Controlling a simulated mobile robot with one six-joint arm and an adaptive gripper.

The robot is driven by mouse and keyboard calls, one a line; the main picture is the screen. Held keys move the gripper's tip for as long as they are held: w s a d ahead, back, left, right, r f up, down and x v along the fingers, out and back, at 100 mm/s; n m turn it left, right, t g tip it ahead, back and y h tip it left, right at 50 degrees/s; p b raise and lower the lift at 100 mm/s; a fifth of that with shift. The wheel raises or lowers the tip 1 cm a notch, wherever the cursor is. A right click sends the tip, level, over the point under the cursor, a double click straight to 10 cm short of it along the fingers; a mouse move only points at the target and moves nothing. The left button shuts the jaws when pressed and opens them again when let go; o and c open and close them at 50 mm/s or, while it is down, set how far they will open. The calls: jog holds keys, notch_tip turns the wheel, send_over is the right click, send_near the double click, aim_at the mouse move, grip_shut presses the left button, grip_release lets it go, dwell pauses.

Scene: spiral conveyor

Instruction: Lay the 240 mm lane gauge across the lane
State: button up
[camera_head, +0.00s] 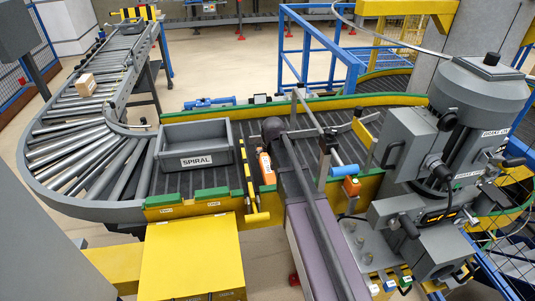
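A slim yellow bar with dark marks (249,182), which looks like the lane gauge, lies by the near edge of the dark slatted lane (215,181). It runs from the lane towards the near yellow side wall, to the right of the grey tote. I cannot tell whether it rests on the lane or is fixed to the wall. A short yellow cylinder (257,217) sits at its near end. The grey tote (168,131), labelled SPIRAL, stands on the lane to the left.
An orange labelled block (266,168) and a dark rounded part (271,129) stand near the bar. A long grey rail (318,225) crosses the lane to the right. A large grey machine (478,95) fills the right. A carton (86,85) sits on the curved rollers.

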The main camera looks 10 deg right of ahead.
jog(key=shift+s+r+p, duration=0.25)
jog(key=shift+r+p, duration=0.15)
jog(key=shift+r, duration=0.2)
